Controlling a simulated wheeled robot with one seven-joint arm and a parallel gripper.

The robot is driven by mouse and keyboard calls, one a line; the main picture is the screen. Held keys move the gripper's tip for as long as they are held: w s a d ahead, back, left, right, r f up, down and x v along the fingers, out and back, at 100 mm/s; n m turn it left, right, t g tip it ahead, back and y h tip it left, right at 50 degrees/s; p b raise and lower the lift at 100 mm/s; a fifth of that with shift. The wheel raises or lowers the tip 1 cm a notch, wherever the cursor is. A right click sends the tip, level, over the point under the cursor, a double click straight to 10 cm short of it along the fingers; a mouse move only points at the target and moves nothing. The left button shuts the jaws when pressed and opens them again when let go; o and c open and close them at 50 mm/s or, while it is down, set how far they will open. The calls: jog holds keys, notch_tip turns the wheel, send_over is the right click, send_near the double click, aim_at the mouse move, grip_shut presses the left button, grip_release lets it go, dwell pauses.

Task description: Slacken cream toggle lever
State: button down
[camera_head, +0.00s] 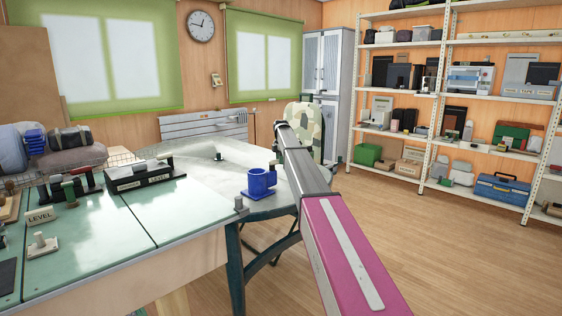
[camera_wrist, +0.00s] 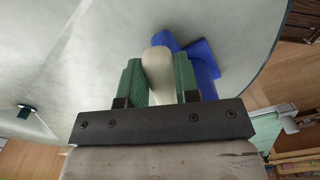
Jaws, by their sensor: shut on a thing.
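In the wrist view, my gripper (camera_wrist: 158,82) has its two green fingers closed on a rounded cream lever (camera_wrist: 157,66). The lever's tip sits between the fingers, and a blue base (camera_wrist: 203,66) shows just beyond and to the right. In the head view, the blue base (camera_head: 261,184) stands on the pale round-edged table, left of my arm. The cream lever cannot be made out there, and my arm hides most of the gripper. How far the lever is tilted is not clear.
The pale table (camera_head: 215,170) is mostly clear around the blue base. A green-topped bench (camera_head: 100,240) at the left holds a black-and-white box (camera_head: 145,178) and a small cream toggle (camera_head: 42,243). A shelf rack (camera_head: 435,110) stands at the right, beyond open floor.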

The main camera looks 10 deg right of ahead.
jog(key=shift+s+a+m, duration=0.3)
jog(key=shift+s+m, duration=0.6)
jog(key=shift+m, duration=1.35)
jog(key=shift+s+a+m, duration=0.35)
jog(key=shift+s+m, duration=0.5)
jog(key=shift+m, duration=1.35)
jog(key=shift+s+a+m, duration=0.3)
jog(key=shift+s+m, duration=0.6)
jog(key=shift+m, duration=1.35)
jog(key=c, duration=0.8)
grip_release()
jog(key=shift+c, duration=0.2)
jog(key=shift+r, duration=0.1)
notch_tip(320, 180, up, 11)
